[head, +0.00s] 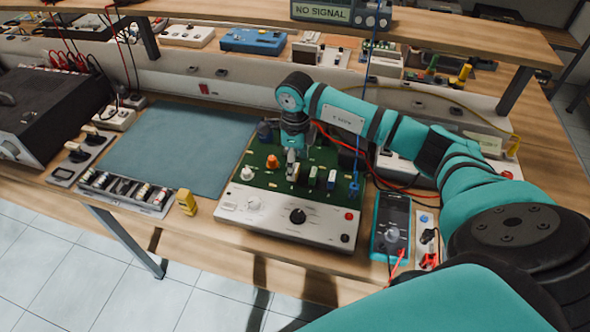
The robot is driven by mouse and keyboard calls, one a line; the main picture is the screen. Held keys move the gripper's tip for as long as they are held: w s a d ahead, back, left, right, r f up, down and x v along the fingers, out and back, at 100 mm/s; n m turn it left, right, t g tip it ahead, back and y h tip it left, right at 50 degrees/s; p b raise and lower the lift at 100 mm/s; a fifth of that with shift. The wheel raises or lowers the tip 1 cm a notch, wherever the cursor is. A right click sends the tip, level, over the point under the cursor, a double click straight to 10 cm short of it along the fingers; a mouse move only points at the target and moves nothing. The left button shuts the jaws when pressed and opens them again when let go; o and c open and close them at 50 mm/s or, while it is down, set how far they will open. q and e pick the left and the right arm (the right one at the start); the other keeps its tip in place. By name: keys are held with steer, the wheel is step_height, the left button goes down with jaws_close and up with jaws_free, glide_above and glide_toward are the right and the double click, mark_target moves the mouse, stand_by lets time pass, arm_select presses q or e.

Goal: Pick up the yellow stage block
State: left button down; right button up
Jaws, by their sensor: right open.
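A small yellow block (187,203), which looks like the stage block, stands upright near the front edge of the bench. It is just right of a tray of small parts and left of a green circuit board unit. My right gripper (292,162) points down over the middle of the circuit board unit. It is open, to the right of the yellow block and farther back, well apart from it. Its fingers are small in view, and I cannot tell whether they touch the board's parts. My left gripper is not in view.
The circuit board unit (270,211) has knobs and upright parts. The parts tray (126,205) is close beside the block. A blue-grey mat (180,148) lies bare behind. A multimeter (391,222) lies right, with red leads nearby. A shelf (450,32) overhangs the back.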

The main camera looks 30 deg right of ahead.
step_height(320, 180, down, 3)
steer(key=shift+r+p, duration=0.2)
steer(key=shift+p, duration=0.2)
steer(key=shift+f, duration=0.55)
steer(key=c, duration=1.2)
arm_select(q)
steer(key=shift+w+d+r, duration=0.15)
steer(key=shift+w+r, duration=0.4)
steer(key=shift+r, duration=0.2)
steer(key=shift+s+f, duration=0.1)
arm_select(e)
steer(key=shift+r, duration=0.2)
